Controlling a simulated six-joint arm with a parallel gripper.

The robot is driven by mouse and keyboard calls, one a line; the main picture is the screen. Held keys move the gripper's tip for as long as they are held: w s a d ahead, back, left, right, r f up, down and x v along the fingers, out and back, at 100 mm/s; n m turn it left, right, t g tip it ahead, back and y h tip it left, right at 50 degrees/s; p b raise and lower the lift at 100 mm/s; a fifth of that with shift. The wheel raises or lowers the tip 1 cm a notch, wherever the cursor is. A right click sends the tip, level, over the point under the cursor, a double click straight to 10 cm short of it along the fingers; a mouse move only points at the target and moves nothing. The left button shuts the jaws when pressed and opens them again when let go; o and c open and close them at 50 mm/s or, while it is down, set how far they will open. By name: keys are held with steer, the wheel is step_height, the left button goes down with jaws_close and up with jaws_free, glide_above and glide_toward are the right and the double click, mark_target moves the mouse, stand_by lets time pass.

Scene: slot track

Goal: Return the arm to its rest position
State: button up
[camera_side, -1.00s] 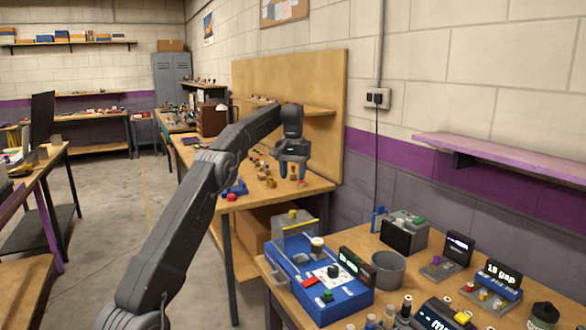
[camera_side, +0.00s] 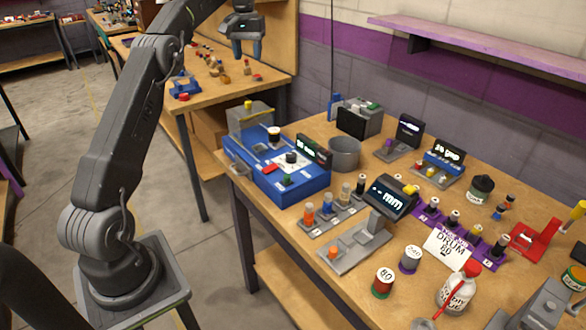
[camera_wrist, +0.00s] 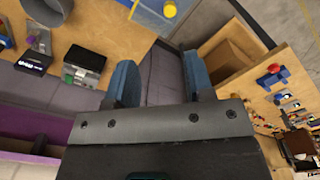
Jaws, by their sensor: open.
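My arm reaches up and away from its base (camera_side: 130,275), and its upper part leaves the top of the side view. My gripper (camera_side: 247,50) hangs near the top of the side view, in front of the back bench's right end. Its two fingers are apart with nothing between them. In the wrist view the open gripper (camera_wrist: 160,75) shows two blue-grey fingers, with the dark wall and floor behind the gap. No object is held.
The front wooden bench (camera_side: 225,180) carries a blue device (camera_side: 285,175), a grey cup (camera_side: 344,153), a purple rack (camera_side: 462,235) and several jars. The back bench (camera_side: 215,85) holds small parts. A purple shelf (camera_side: 480,45) juts from the wall. Floor beside my base is clear.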

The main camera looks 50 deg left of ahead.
steer(key=s+d+r+m+t, duration=0.1)
steer(key=s+d+r, duration=0.15)
steer(key=d, duration=0.55)
steer(key=s+d+r+m+t, duration=0.1)
steer(key=s+d+r+m, duration=0.15)
steer(key=d, duration=0.55)
steer(key=s+d+r+m+t, duration=0.1)
steer(key=s+d+r, duration=0.15)
steer(key=d, duration=0.55)
steer(key=s+d+f+m+t, duration=0.1)
steer(key=s+d+f+m, duration=0.1)
steer(key=s+d+f, duration=0.4)
steer(key=s+d+f+m+t, duration=0.1)
steer(key=s+d+f, duration=0.5)
steer(key=s, duration=0.7)
steer(key=shift+d+f+m, duration=0.15)
steer(key=shift+d+m, duration=0.15)
steer(key=shift+m, duration=0.25)
